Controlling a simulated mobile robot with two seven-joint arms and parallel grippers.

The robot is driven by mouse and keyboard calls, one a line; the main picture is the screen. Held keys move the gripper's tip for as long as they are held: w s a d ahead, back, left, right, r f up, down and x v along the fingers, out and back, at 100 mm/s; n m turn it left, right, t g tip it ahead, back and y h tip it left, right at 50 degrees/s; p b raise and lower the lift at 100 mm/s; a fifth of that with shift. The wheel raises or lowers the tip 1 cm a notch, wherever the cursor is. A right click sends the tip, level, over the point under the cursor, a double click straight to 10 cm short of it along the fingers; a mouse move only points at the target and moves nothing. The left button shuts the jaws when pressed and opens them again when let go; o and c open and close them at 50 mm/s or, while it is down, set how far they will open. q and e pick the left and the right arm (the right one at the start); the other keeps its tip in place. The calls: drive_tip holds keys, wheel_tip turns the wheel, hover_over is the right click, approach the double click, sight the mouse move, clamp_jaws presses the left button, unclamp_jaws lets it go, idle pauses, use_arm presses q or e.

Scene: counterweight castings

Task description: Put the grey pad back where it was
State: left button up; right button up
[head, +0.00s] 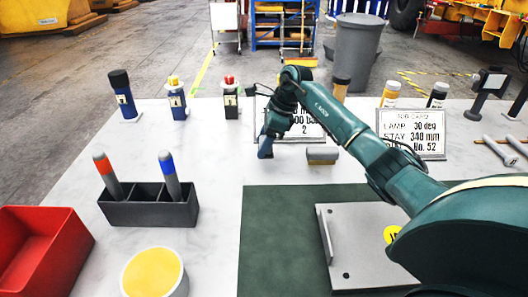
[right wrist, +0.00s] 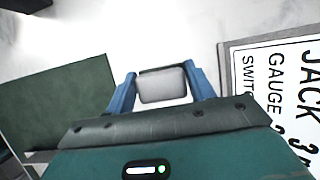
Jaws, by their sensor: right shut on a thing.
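The grey pad (right wrist: 162,86) shows in the right wrist view as a light grey block with rounded corners. It sits between the blue fingers of my right gripper (right wrist: 162,77), which is shut on it. In the head view my right gripper (head: 266,150) points down over the pale worktop, in front of a sign, and its hand and arm partly cover that sign. The held pad is hard to make out there. I cannot tell whether the pad touches the worktop. My left gripper is not in view.
A grey and tan block (head: 322,155) lies just right of my right gripper. A dark holder (head: 150,212) with two markers, a red bin (head: 40,250) and a yellow-topped round container (head: 153,275) stand left. A dark green mat (head: 280,240) carries a metal plate (head: 365,240). Several bottles line the back.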

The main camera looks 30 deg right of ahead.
drive_tip(key=shift+f, duration=1.75)
drive_tip(key=shift+f, duration=0.15)
drive_tip(key=o, duration=1)
drive_tip(key=shift+c, duration=0.2)
drive_tip(key=v, duration=1.2)
